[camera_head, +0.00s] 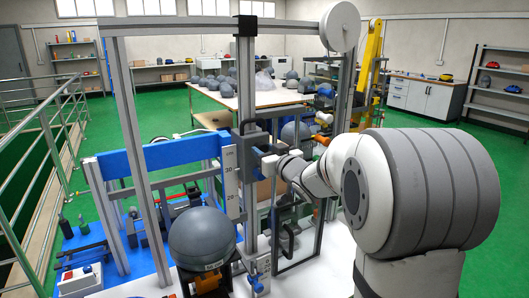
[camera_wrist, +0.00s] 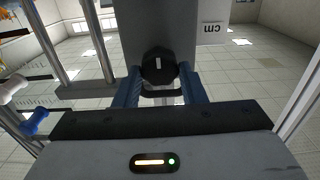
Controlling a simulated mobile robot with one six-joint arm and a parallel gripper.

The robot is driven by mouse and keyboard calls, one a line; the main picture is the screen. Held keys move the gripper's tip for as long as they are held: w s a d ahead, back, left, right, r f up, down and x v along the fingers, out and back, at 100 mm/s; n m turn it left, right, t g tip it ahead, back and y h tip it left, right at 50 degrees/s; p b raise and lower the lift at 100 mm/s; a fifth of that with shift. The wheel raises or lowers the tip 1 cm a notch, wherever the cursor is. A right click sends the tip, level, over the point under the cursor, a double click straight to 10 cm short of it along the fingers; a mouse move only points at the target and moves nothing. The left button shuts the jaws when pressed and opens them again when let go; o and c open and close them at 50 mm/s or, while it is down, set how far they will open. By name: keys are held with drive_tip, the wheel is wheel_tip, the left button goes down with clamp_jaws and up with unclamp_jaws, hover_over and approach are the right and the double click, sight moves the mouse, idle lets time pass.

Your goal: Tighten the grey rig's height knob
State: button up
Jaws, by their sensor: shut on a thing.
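The grey rig (camera_head: 132,140) is a tall metal frame standing in front of me, with an upright column and a scale (camera_head: 230,172) marked 30 and 20. In the wrist view its height knob (camera_wrist: 158,65) is round and black with a short white mark that points nearly straight up. The blue fingers of my gripper (camera_wrist: 160,88) stand on both sides of the knob and are shut on it. In the head view my arm reaches to the column from the right; the knob cannot be made out there.
A grey rounded headform (camera_head: 202,238) sits low in front of the column. A blue beam (camera_head: 160,155) crosses the frame at left. A yellow rig (camera_head: 372,70) and a table (camera_head: 235,102) with several grey helmets stand behind. A railing (camera_head: 45,150) runs along the left.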

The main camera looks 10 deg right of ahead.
drive_tip(key=shift+n+b, duration=0.3)
drive_tip(key=shift+b, duration=0.1)
drive_tip(key=n+b, duration=0.6)
drive_tip(key=n, duration=0.2)
drive_tip(key=n+b, duration=0.7)
drive_tip(key=n, duration=0.2)
drive_tip(key=shift+a+f+b, duration=0.15)
drive_tip(key=shift+a+b, duration=0.05)
drive_tip(key=shift+b, duration=0.1)
drive_tip(key=shift+s, duration=0.1)
drive_tip(key=o, duration=1)
